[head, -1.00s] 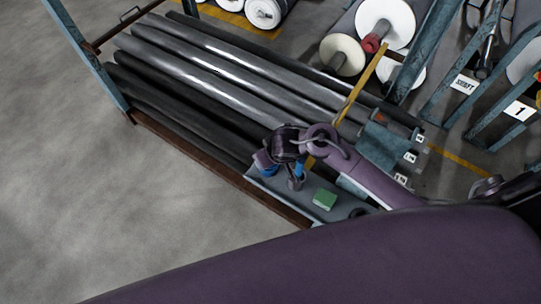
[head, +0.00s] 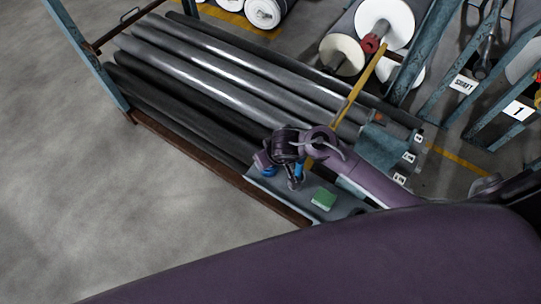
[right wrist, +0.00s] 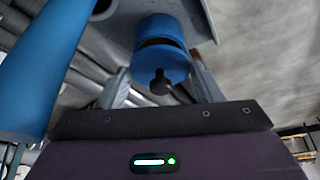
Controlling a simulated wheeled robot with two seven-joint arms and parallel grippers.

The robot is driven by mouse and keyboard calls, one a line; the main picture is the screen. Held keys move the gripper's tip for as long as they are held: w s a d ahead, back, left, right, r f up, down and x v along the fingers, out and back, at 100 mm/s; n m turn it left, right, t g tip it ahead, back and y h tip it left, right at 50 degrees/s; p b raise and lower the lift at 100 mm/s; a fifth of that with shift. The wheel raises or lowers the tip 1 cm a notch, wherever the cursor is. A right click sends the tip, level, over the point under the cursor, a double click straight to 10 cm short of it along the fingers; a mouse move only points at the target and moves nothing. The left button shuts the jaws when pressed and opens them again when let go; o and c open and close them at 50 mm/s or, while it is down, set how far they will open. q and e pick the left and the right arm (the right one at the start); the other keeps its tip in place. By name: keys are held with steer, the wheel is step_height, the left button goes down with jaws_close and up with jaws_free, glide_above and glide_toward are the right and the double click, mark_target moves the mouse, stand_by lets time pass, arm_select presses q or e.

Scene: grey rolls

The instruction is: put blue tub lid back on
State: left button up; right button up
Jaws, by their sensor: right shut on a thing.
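In the right wrist view, the blue lid (right wrist: 162,67) with its black knob faces me, between the two grey fingers of my right gripper (right wrist: 160,78). The fingers lie along the lid's sides and hold it. Just beyond it is the blue tub (right wrist: 157,25), with a dark band between the two. I cannot tell whether lid and tub touch. In the head view, my right gripper (head: 281,172) is over the grey tray, with small blue parts beside it; the arm hides most of the lid and tub. My left gripper is not in view.
A large blue cylinder (right wrist: 42,65) stands close at the left in the wrist view. Long grey rolls (head: 215,75) fill the rack behind. Open floor lies left of the rack.

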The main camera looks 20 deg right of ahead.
steer(key=shift+f, duration=0.1)
stand_by(0.3)
steer(key=shift+f+b, duration=0.6)
steer(key=shift+f, duration=0.15)
steer(key=o, duration=1.1)
steer(key=shift+o, duration=0.2)
steer(key=p+v, duration=0.2)
steer(key=v, duration=0.6)
steer(key=shift+f, duration=0.1)
